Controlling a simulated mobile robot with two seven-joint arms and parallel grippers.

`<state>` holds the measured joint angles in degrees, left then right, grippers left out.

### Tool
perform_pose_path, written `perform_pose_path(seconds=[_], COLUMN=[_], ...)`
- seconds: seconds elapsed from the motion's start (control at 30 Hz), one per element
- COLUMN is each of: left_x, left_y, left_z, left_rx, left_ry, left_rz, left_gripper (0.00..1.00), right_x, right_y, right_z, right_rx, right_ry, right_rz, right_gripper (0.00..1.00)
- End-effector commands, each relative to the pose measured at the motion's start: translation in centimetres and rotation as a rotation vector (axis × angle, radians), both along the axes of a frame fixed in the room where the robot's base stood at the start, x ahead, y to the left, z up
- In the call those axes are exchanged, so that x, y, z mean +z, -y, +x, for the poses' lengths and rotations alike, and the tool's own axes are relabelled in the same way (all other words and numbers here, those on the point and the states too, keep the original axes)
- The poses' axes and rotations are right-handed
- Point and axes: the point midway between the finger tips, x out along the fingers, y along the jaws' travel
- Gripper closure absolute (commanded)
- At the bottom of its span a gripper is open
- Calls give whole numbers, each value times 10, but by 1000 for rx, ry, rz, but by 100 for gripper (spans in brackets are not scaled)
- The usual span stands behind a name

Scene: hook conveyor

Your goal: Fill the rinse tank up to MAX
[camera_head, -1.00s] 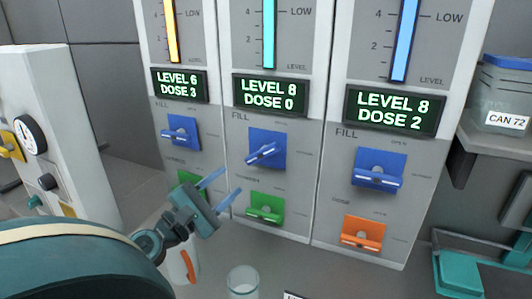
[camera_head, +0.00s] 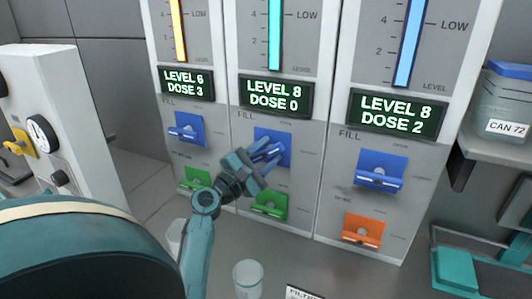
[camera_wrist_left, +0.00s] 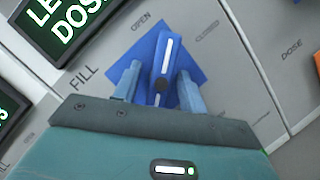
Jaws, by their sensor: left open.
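Three dispenser columns stand side by side, each with a gauge, a display, a blue FILL lever and a lower lever. No tank name shows. The middle display (camera_head: 276,93) reads LEVEL 8, DOSE 0; the left (camera_head: 187,80) LEVEL 6, DOSE 3; the right (camera_head: 397,112) LEVEL 8, DOSE 2. My left gripper (camera_head: 266,151) is open at the middle column's blue FILL lever (camera_head: 286,146). In the left wrist view its fingers (camera_wrist_left: 158,88) stand on either side of the lever's handle (camera_wrist_left: 166,58); I cannot tell if they touch it. My right gripper is out of view.
Green levers (camera_head: 269,205) and an orange lever (camera_head: 362,231) sit below the FILL levers. A clear cup (camera_head: 248,279) stands in front of the middle column. A white panel with a dial (camera_head: 42,137) is at left. A container marked CAN 72 (camera_head: 505,112) is on the right shelf.

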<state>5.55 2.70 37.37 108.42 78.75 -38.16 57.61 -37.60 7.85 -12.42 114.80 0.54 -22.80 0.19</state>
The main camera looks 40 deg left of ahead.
Motion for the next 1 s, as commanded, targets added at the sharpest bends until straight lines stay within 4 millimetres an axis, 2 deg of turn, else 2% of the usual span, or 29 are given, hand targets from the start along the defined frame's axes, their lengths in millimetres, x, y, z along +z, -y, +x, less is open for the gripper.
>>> perform_pose_path(seconds=[0.07, 0.57, 0.8, 1.0], left_x=[0, 0, 0, 0], left_y=[0, 0, 0, 0], left_z=[0, -1, -1, -1], left_rx=[0, 0, 0, -2], left_ry=[0, 0, -6, -31], left_rz=[0, 0, 17, 96], left_gripper=[59, 100, 100, 100], right_x=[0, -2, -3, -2], right_y=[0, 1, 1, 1], right_z=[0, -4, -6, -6], right_rx=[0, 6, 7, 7], right_ry=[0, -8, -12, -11], right_rz=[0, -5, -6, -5], right_gripper=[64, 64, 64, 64])
